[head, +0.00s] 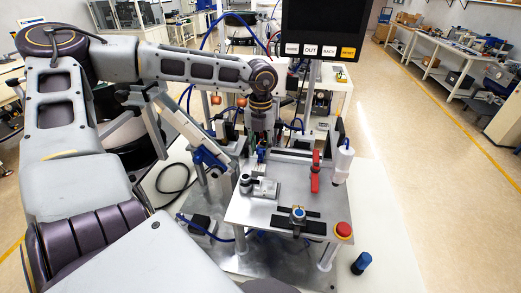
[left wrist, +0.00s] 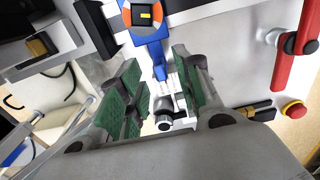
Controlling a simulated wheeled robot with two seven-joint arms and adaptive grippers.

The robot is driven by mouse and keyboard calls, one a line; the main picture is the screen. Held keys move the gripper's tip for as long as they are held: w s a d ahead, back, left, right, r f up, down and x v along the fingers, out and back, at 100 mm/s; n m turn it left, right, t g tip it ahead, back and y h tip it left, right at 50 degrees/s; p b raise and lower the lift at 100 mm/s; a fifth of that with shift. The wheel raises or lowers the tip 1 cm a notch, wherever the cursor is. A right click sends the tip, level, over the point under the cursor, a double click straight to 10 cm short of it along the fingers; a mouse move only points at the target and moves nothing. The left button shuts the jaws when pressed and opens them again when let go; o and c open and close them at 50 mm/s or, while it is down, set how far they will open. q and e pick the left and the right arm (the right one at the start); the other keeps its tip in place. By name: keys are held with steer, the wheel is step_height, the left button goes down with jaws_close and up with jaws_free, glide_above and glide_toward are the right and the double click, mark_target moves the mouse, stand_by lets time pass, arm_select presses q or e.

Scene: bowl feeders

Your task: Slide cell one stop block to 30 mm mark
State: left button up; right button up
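My left gripper (head: 260,141) points down at the back of the raised metal plate (head: 270,212). In the left wrist view its green-padded fingers (left wrist: 163,98) are apart. I cannot tell which part is the cell one stop block, and no 30 mm mark is readable. My right gripper is not in view.
A red handle (head: 315,172) and a white bottle-like part (head: 342,162) stand at the plate's right. A screen (head: 325,28) hangs above.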

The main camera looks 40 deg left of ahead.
arm_select(q)
step_height(320, 180, up, 10)
stand_by(0.6)
steer(key=shift+f, duration=0.1)
stand_by(0.5)
